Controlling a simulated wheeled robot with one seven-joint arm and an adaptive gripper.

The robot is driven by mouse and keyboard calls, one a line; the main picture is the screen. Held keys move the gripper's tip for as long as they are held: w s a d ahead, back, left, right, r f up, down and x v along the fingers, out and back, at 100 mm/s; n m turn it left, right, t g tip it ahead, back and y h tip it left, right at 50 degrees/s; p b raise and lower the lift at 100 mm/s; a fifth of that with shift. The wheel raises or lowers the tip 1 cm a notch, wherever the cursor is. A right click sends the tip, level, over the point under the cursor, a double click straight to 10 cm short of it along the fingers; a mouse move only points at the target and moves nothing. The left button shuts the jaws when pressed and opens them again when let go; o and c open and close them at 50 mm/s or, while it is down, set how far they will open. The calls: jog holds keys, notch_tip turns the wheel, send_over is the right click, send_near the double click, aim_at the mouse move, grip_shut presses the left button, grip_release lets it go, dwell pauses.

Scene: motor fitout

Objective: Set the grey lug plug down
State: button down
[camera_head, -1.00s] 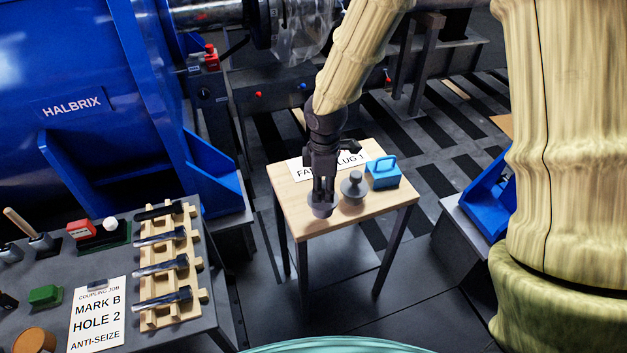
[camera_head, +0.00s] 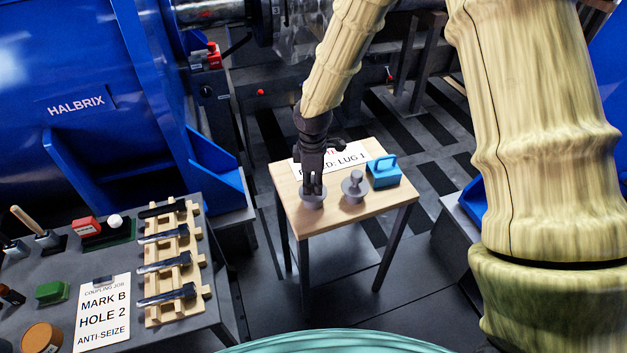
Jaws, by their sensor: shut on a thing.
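My gripper (camera_head: 313,188) points down over the left part of the small wooden table (camera_head: 370,212). It is shut on a grey lug plug (camera_head: 312,202), whose wide round body shows below the fingers. The plug looks upright and is at or just above the table top; I cannot tell whether it touches. The fingers hide its upper part. A second grey plug (camera_head: 354,189) with a knob on top stands to the right, apart from the held one.
A blue box with a handle (camera_head: 383,171) stands at the table's right back. A white sign (camera_head: 343,157) lies behind the plugs, partly hidden by my gripper. A grey bench (camera_head: 210,290) with bolts on a wooden rack (camera_head: 176,270) is at the left.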

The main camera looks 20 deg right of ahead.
jog(key=c, duration=1.1)
grip_release()
jog(key=shift+f, duration=0.1)
notch_tip(320, 180, up, 12)
jog(key=shift+b, duration=0.45)
